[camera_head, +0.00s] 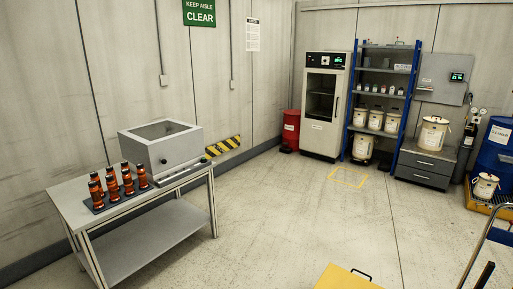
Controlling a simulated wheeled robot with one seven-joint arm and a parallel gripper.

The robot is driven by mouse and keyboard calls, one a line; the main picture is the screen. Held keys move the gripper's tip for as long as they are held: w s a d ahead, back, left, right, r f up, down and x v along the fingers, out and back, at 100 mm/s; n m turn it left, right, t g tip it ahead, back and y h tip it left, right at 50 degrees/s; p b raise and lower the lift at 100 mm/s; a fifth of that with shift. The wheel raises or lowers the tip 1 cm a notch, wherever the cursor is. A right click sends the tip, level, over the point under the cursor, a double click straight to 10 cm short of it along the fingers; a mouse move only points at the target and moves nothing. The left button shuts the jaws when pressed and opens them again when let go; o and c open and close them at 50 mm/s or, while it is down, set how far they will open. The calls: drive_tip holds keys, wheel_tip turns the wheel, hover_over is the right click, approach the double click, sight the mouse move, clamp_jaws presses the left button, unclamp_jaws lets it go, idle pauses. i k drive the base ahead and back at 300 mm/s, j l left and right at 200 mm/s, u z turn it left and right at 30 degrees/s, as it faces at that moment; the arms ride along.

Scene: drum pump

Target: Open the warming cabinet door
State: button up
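A tall off-white cabinet (322,137), which looks like the warming cabinet, stands against the far wall just right of the room's corner. It has a dark control panel (326,61) with a small lit display across its top. Its door has a dark glass window (320,96) with shelves faintly visible behind it. The door looks shut, with what seems a small handle on its right side. My gripper is not in view, and no part of it shows near the cabinet.
A yellow floor outline (347,177) lies before the cabinet, with clear floor around it. A red drum (291,128) stands left, a blue shelf rack (409,100) right. A grey table (148,238) with a box and orange-black items is at left. A yellow object (345,279) is at bottom.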

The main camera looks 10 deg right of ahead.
sight(316, 136)
drive_tip(key=i+j+u, duration=0.1)
drive_tip(key=i+u, duration=0.2)
drive_tip(key=i, duration=0.3)
drive_tip(key=i+l+u, duration=0.1)
drive_tip(key=i+u, duration=0.15)
drive_tip(key=i, duration=0.4)
drive_tip(key=i+l+u, duration=0.3)
drive_tip(key=i, duration=0.3)
drive_tip(key=i+j+z, duration=0.1)
drive_tip(key=i+z, duration=0.2)
drive_tip(key=i, duration=0.25)
drive_tip(key=i+j+z, duration=0.3)
drive_tip(key=i, duration=0.2)
drive_tip(key=i+l+z, duration=0.2)
drive_tip(key=z, duration=0.2)
drive_tip(key=i+z, duration=1.25)
drive_tip(key=i, duration=1.05)
drive_tip(key=i+z, duration=0.2)
drive_tip(key=i, duration=1)
drive_tip(key=i+l, duration=0.1)
drive_tip(key=i, duration=0.5)
drive_tip(key=i+l, duration=0.15)
drive_tip(key=i, duration=0.4)
drive_tip(key=i+l, duration=0.1)
drive_tip(key=i, duration=0.5)
drive_tip(key=u, duration=0.05)
